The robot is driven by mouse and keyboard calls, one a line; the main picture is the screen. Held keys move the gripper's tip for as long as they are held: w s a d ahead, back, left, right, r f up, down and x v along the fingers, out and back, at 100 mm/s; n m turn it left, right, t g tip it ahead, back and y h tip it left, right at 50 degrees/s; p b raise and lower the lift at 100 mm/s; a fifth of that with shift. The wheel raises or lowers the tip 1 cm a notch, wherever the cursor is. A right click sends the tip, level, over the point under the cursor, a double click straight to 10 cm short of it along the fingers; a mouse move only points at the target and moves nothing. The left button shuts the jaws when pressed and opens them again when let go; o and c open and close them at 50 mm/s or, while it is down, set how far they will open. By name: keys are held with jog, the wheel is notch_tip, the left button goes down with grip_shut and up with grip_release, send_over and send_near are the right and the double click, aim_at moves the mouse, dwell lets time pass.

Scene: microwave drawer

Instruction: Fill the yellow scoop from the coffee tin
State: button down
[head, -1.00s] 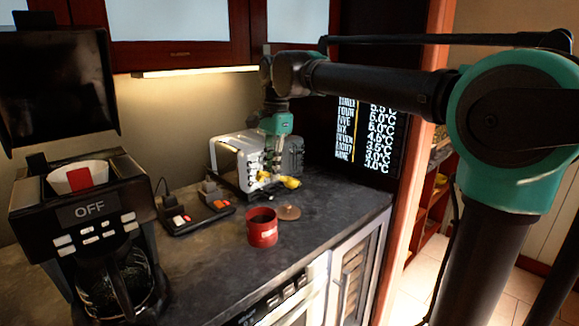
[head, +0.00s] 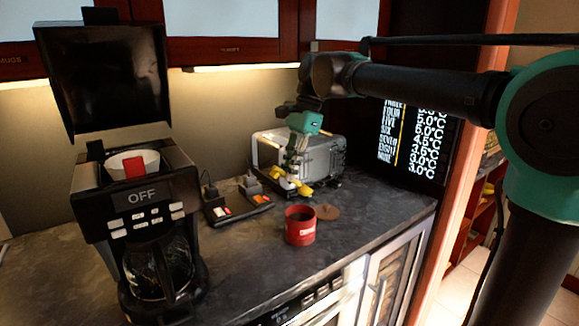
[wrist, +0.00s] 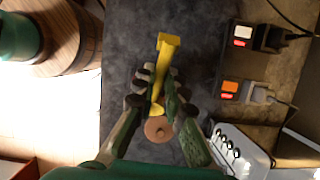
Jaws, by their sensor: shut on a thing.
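The yellow scoop (head: 303,189) is in my gripper (head: 291,176), held above the counter in front of the toaster. In the wrist view the scoop (wrist: 168,42) runs lengthwise between the fingers of my gripper (wrist: 160,90), which are shut on it. The red coffee tin (head: 300,233) stands open and upright on the counter, nearer the front edge than my gripper, with dark contents at its mouth. Its round brown lid (head: 328,212) lies beside it on the right. The lid (wrist: 158,130) also shows below the scoop in the wrist view. I cannot make out the tin there.
A silver toaster (head: 325,160) stands behind my gripper. A dark power strip (head: 238,208) with plugs lies left of the tin. A coffee maker (head: 135,205) with its lid raised stands at the left. The counter between them is mostly clear.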

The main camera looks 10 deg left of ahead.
notch_tip(320, 180, down, 11)
jog(key=shift+r, duration=0.2)
dwell(1.4)
jog(key=shift+s, duration=0.1)
dwell(1.1)
jog(key=shift+s+a+f+t+h, duration=0.3)
jog(key=shift+s+a+t+h, duration=0.15)
jog(key=shift+t+h, duration=0.25)
jog(key=shift+a+f+t+h, duration=0.1)
jog(key=shift+t+h, duration=0.2)
dwell(0.6)
jog(key=shift+r, duration=0.3)
dwell(0.6)
jog(key=shift+s+a+r+t+h, duration=0.1)
jog(key=shift+r+t+h, duration=0.2)
jog(key=shift+r, duration=0.3)
jog(key=shift+r, duration=0.1)
